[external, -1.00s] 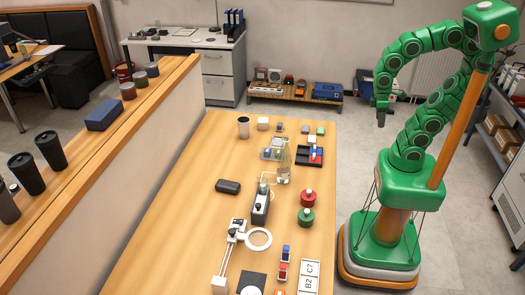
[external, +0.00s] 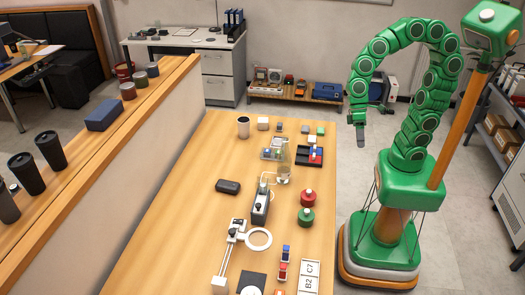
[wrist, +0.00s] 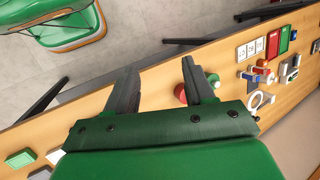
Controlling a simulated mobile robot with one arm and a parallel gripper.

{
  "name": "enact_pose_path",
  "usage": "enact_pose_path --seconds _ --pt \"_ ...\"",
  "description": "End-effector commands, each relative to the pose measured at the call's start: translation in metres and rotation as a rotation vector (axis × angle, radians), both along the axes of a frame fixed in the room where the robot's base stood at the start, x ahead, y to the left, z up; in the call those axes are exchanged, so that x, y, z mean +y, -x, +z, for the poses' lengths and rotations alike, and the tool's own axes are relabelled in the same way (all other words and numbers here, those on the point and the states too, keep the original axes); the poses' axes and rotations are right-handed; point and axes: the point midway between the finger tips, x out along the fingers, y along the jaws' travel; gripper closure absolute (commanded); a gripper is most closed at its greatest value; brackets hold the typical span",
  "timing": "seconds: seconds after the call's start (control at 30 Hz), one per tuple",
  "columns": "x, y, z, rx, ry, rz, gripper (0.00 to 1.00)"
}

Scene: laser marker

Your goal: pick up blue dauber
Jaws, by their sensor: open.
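Near the front right of the table, a small blue block-like item (external: 286,250) stands beside a red one (external: 283,270). It looks like the blue dauber, but it is too small to be sure. In the wrist view a small blue item (wrist: 262,63) shows at right, beyond the right finger. My gripper (external: 360,142) hangs pointing down, off the table's right edge and well short of this item. In the wrist view my gripper (wrist: 160,82) is open, its two dark fingers wide apart with nothing held between them.
A red pot (external: 308,198) and a green pot (external: 305,217) stand near the table's right edge. A glass flask (external: 284,165), a tray (external: 309,158) with blue and red parts and a ring-shaped magnifier (external: 258,239) are close by. The table's left part is mostly clear.

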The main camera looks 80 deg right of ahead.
Motion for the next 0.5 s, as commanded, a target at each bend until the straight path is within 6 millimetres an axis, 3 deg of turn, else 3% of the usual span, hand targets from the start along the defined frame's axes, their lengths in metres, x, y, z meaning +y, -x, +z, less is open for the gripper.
enact_pose_path --seconds 0.1,0.5 --pt "0.039 -0.015 0.003 0.049 -0.082 -0.033 0.47" --pt "0.156 -0.067 0.011 0.259 -0.307 -0.212 0.47"
